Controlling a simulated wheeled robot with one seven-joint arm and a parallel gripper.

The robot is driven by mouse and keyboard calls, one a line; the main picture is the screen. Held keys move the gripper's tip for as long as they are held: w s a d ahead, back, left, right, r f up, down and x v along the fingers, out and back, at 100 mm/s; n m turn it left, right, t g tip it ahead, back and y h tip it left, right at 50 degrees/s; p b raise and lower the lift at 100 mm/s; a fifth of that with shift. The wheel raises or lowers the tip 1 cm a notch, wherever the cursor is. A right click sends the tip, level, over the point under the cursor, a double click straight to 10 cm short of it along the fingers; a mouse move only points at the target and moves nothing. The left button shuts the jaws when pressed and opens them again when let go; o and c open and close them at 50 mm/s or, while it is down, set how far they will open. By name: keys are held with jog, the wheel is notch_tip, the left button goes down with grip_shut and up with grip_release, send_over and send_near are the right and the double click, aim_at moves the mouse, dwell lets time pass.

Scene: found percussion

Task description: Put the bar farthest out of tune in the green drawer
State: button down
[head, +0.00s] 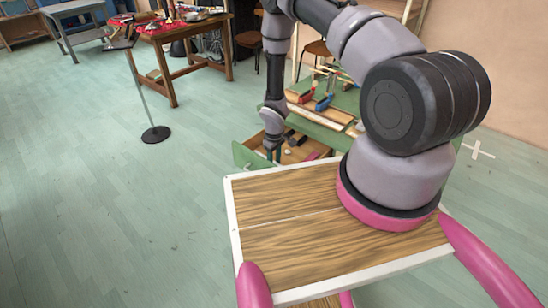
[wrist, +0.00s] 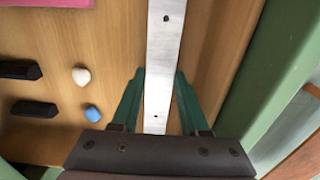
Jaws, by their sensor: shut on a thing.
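My gripper (wrist: 160,74) is shut on a flat silvery metal bar (wrist: 162,45), one finger on each long side. The bar shows two dark holes and runs out of the top of the wrist view. My gripper (head: 274,154) reaches down into the open green drawer (head: 243,156) in the head view. The drawer's green wall (wrist: 282,62) is to the right in the wrist view, and its floor is wooden. I cannot tell whether the bar touches the floor. The bar is too small to make out in the head view.
In the drawer lie two black pieces (wrist: 20,70), a white lump (wrist: 81,76), a blue one (wrist: 92,113) and something pink (wrist: 45,3). A green bench (head: 345,103) with bars and tools stands above it. A cluttered wooden table (head: 170,38) and a stand (head: 155,134) are left. Floor there is clear.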

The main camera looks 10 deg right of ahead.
jog(key=shift+f, duration=0.65)
jog(key=shift+c, duration=1.7)
grip_release()
